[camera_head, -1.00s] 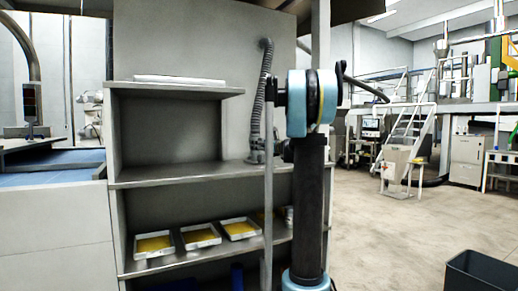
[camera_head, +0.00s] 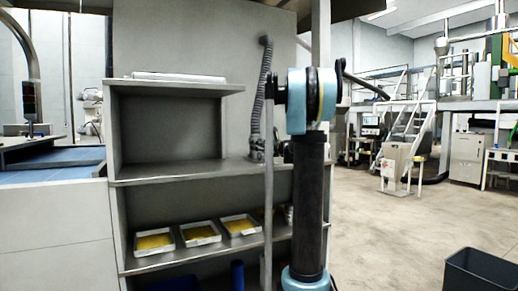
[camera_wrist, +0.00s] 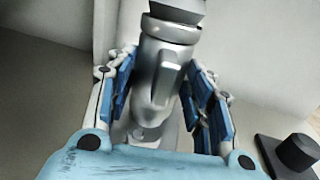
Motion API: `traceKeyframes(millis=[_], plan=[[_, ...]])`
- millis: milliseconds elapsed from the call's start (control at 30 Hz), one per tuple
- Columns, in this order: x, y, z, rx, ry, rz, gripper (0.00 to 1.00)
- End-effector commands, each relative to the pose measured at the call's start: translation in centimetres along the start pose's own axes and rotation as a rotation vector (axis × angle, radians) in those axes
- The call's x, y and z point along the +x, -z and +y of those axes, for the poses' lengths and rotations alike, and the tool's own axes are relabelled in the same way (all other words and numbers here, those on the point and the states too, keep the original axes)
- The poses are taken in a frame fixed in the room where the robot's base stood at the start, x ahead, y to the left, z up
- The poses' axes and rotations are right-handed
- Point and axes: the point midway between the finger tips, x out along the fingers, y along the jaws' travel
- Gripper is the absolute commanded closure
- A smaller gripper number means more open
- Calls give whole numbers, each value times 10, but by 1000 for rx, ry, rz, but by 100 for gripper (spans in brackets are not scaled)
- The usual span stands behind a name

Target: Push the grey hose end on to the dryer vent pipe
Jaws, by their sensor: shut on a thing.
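The grey hose (camera_head: 257,100) rises from the middle shelf of the cabinet and bends over at its top. In the wrist view, the smooth grey hose end (camera_wrist: 155,85), with a raised tab on its side, stands between the blue pads of my gripper (camera_wrist: 165,92). My gripper is shut on it. A pale round fitting (camera_wrist: 147,133) shows below it, probably the dryer vent pipe. The seam between the two is not clear, so I cannot tell how far the hose end is on. In the head view my arm hides most of the gripper.
The grey cabinet (camera_head: 117,200) has shelves with several white trays of yellow material (camera_head: 202,241) below. A thin upright post (camera_head: 268,200) stands close in front of the hose. A dark knob (camera_wrist: 297,152) is at the lower right in the wrist view. Open floor lies right, with a black bin (camera_head: 482,272).

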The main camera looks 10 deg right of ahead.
Motion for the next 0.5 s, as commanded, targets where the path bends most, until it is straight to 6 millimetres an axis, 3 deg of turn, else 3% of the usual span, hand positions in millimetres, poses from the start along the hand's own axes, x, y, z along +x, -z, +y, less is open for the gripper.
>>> traceKeyframes(millis=[500], plan=[[0,4,0,0,0,0,94]])
